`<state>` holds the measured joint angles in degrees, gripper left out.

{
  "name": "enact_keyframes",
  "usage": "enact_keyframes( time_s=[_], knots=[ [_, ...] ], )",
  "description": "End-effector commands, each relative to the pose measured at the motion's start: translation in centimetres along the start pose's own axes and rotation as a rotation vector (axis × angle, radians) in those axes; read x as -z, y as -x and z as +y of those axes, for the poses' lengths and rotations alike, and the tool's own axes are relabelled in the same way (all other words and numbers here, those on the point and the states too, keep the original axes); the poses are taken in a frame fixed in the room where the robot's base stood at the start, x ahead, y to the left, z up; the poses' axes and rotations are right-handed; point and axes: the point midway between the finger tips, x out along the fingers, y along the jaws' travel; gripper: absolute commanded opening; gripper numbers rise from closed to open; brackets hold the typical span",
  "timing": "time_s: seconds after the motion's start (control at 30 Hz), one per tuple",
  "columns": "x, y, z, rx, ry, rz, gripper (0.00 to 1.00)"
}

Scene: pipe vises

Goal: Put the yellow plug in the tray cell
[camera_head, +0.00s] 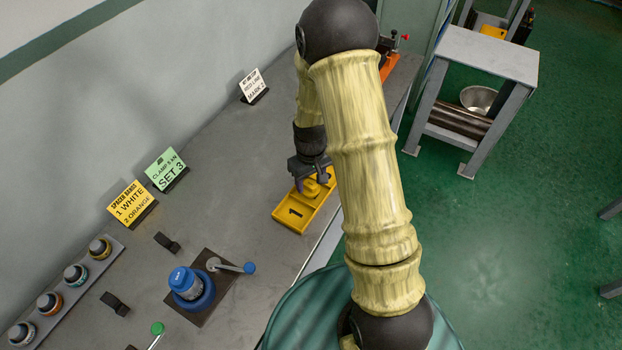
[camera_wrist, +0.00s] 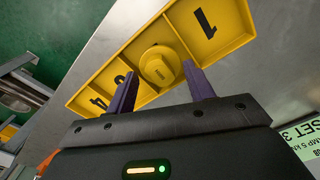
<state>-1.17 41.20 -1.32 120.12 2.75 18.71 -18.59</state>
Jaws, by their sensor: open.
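The yellow plug (camera_wrist: 157,66) is round with a raised centre and sits at the second cell of the yellow tray (camera_wrist: 222,58), beside the cell marked 1. Whether it is fully seated on the cell floor I cannot tell. My gripper (camera_wrist: 161,70) is open, with one purple finger on each side of the plug; whether they touch it is unclear. In the head view my gripper (camera_head: 313,181) is low over the far part of the tray (camera_head: 290,220), and the plug (camera_head: 313,190) is partly hidden beneath it.
A blue clamp vise (camera_head: 188,285) with a lever stands nearer on the bench. Sign cards (camera_head: 133,203) stand along the wall. The tray lies near the bench's right edge.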

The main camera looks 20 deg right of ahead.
Motion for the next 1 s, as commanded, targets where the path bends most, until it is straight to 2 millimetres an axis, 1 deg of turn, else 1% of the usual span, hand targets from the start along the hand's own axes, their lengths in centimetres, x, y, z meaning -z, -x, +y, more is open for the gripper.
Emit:
enact_keyframes(
  time_s=[0.17,0.27,0.6,0.7,0.83,1.0],
  knots=[
    [0.1,1.4,0.0,-0.001,0.0,0.003,0.53],
    [0.1,2.9,0.0,-0.002,0.0,0.004,0.53],
    [0.1,9.2,0.0,-0.002,0.0,0.007,0.53],
    [0.1,10.8,0.0,-0.001,0.0,0.004,0.53],
    [0.1,11.9,0.0,-0.001,0.0,0.002,0.53],
    [0.0,12.2,0.0,0.0,0.0,0.0,0.53]
  ],
)
